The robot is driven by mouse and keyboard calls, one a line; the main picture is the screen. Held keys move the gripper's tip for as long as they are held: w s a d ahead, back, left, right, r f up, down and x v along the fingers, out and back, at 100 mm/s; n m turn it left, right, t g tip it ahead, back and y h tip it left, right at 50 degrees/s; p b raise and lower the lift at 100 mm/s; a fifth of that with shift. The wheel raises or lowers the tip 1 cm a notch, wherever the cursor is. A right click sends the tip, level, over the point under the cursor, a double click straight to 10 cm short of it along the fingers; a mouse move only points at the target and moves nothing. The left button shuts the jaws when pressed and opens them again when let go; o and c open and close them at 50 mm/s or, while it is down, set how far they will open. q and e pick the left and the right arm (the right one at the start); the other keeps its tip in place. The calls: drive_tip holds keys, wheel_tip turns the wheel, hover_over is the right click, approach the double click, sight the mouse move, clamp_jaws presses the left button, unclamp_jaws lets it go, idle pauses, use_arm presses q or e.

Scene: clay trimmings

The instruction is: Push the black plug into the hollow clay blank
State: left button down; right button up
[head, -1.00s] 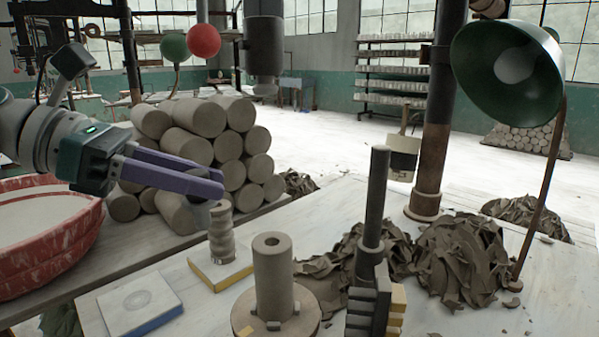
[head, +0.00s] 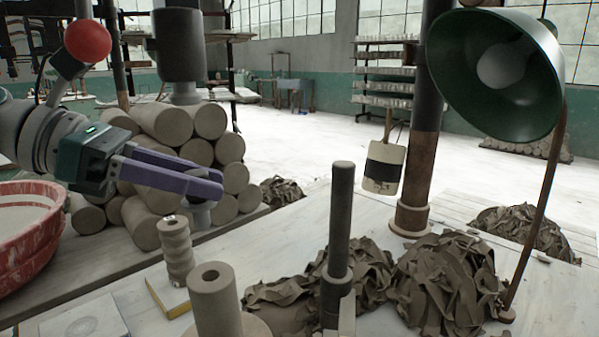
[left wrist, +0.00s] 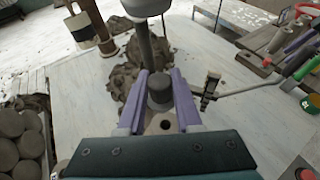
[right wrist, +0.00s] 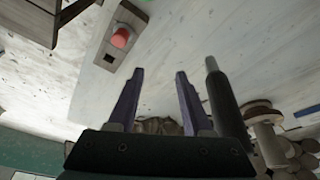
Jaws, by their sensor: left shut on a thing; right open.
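The hollow clay blank (head: 218,308) stands upright at the bottom of the head view, with a round hole in its top. My left gripper (head: 219,183) is shut on the black plug (head: 199,214), whose lower part shows under the purple fingers. In the head view the plug appears above the blank, apart from it. In the left wrist view the plug (left wrist: 160,88) sits between the fingers, and a dark hole shows just below it in the picture. My right gripper (right wrist: 160,85) is open and empty in the right wrist view; it is out of the head view.
A dark upright post (head: 341,225) stands right of the blank, and a ridged clay piece (head: 177,252) behind it. Heaps of clay trimmings (head: 445,275) and a green lamp (head: 500,75) are at the right. A red tub (head: 25,235) and stacked clay cylinders are at the left.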

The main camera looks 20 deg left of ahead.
sight(203, 227)
use_arm(q)
drive_tip(key=shift+f+b, duration=0.25)
drive_tip(key=shift+b, duration=0.1)
wheel_tip(203, 227, down, 5)
drive_tip(key=b, duration=0.5)
drive_tip(key=shift+f, duration=0.2)
use_arm(e)
wheel_tip(203, 227, down, 6)
use_arm(q)
drive_tip(key=shift+b, duration=0.75)
use_arm(e)
drive_tip(key=shift+f, duration=0.65)
use_arm(q)
drive_tip(key=shift+f+b, duration=2.05)
drive_tip(key=shift+b, duration=0.1)
use_arm(e)
drive_tip(key=shift+f, duration=2.15)
use_arm(q)
drive_tip(key=c, duration=0.5)
unclamp_jaws()
drive_tip(key=shift+r, duration=0.15)
use_arm(e)
drive_tip(key=shift+r, duration=0.2)
